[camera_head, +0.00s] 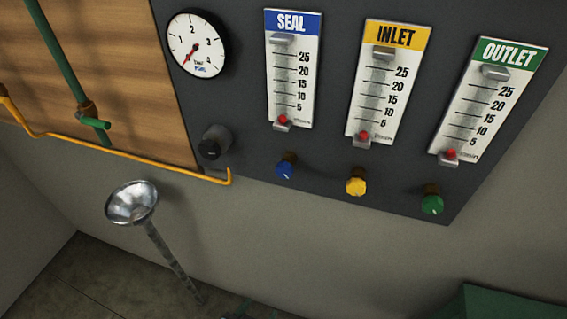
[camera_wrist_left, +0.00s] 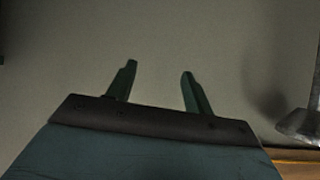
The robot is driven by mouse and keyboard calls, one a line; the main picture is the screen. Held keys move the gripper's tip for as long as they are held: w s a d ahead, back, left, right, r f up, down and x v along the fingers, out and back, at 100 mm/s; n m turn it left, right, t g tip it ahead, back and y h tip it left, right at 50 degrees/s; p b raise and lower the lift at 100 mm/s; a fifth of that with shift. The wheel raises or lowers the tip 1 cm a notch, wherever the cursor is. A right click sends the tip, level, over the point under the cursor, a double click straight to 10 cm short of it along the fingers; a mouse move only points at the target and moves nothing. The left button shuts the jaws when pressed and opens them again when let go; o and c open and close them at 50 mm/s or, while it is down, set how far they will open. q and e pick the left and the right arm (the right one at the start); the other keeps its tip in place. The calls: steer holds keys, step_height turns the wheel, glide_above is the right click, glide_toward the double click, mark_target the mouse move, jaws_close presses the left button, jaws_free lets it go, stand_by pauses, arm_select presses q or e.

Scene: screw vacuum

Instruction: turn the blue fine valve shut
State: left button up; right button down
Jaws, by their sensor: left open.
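The blue fine valve knob (camera_head: 284,170) sits on the dark panel below the SEAL flow meter (camera_head: 292,75). It has a light mark on its face. The SEAL meter's red float (camera_head: 282,119) is at the bottom of its scale. Only a small part of my left gripper (camera_head: 245,312) shows at the bottom edge of the head view, well below the knob and apart from it. In the left wrist view my left gripper (camera_wrist_left: 159,70) is open, with two green fingers apart and nothing between them. My right gripper is not in view.
The yellow knob (camera_head: 356,186) and green knob (camera_head: 432,204) are right of the blue one. A black knob (camera_head: 213,145) and yellow pipe (camera_head: 120,152) are left. A metal funnel (camera_head: 132,203) stands below the panel. A dark green block (camera_head: 500,306) is at lower right.

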arm_select(q)
steer(key=w+d+r+t+h, duration=0.1)
steer(key=w+d+r+t, duration=0.15)
steer(key=r, duration=1.25)
steer(key=n+t+p, duration=0.2)
steer(key=t, duration=0.3)
glide_toward(283, 174)
steer(key=shift+g+h, duration=0.25)
steer(key=shift+h, duration=0.05)
steer(key=p+x, duration=0.1)
steer(key=x, duration=0.8)
steer(key=shift+w+a+r, duration=0.15)
steer(key=shift+w, duration=0.05)
steer(key=shift+w+d, duration=0.2)
steer(key=shift+w, duration=0.45)
steer(key=c, duration=1)
